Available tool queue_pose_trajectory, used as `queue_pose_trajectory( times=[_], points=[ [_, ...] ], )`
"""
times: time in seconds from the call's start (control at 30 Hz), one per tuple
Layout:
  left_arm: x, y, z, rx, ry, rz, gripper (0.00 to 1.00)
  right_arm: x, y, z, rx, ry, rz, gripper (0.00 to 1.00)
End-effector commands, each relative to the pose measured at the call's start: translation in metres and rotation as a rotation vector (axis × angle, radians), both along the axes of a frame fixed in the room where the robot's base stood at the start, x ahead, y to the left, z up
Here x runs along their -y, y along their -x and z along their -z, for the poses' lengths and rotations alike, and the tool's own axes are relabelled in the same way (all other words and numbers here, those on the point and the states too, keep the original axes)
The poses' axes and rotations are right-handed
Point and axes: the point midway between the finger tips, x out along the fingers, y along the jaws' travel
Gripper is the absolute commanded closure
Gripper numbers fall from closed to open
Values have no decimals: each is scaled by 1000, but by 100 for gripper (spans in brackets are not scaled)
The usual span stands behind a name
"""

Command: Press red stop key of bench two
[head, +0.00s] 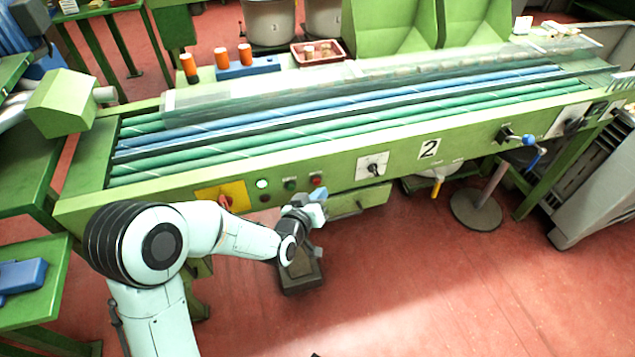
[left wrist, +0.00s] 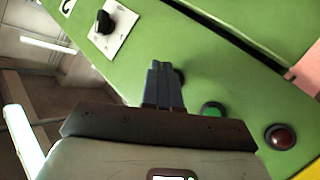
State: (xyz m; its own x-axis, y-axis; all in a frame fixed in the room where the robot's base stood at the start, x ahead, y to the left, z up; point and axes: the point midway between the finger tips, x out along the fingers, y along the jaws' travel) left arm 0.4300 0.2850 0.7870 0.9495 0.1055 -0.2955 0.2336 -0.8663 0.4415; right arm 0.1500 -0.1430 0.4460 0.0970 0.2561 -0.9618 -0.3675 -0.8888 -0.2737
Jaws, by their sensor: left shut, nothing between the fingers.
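The red stop key (head: 317,180) sits on the green front panel of bench two, right of a green key (head: 290,184). The number plate "2" (head: 428,149) is farther right. My left gripper (head: 318,198) is shut and empty, just below the red key in the head view. In the left wrist view its closed fingers (left wrist: 164,72) point at the panel between the green key (left wrist: 212,110) and a black selector. A dark edge shows beside the fingertips; the rest there is hidden. I cannot tell whether they touch the panel.
A black selector on a white plate (head: 372,166) is right of the keys. A white lamp (head: 262,184), a dark red round part (head: 265,198) and a red switch on a yellow plate (head: 222,196) are left. A drawer (head: 355,204) hangs below. Red floor in front is mostly clear.

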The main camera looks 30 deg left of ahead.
Motion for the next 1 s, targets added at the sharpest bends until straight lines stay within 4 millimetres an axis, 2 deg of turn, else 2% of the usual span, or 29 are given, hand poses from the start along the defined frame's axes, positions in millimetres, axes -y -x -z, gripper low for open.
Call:
queue_pose_trajectory(
  times=[1.0],
  points=[
    [-7,-6,0,0,0,0,100,0,0,5,-2,0,-1,57]
  ],
)
